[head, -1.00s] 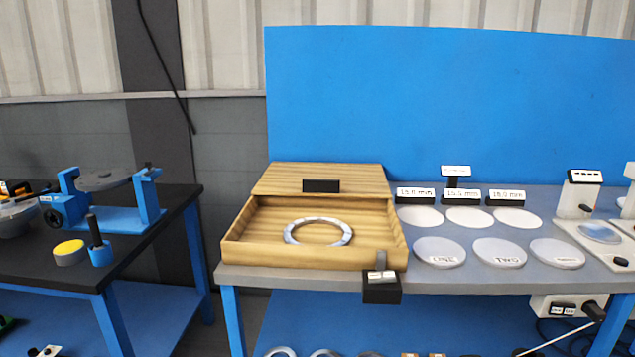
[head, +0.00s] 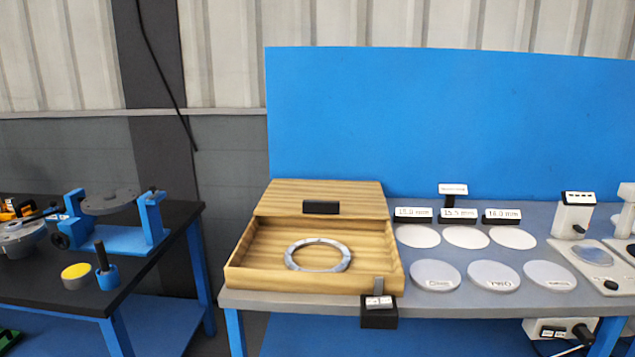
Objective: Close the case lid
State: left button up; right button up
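A wooden case (head: 312,282) sits at the left end of the grey-topped workbench. Its lid (head: 345,193) is open, tilted up at the back of the case, with a black handle block (head: 321,207) on it. A metal ring (head: 318,255) lies flat on the floor of the case. Neither of my grippers is in the head view.
Several pale discs (head: 437,275) lie right of the case, with size labels (head: 457,215) behind them. A small black box with a tag (head: 378,311) hangs at the bench's front edge. A blue panel (head: 450,120) stands behind. A black table (head: 140,270) is at left, across a gap.

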aim_at(295, 197)
jog(key=i+u, duration=0.2)
jog(key=u, duration=0.15)
jog(key=i+u, duration=0.35)
jog(key=k+j, duration=0.05)
jog(key=k, duration=0.05)
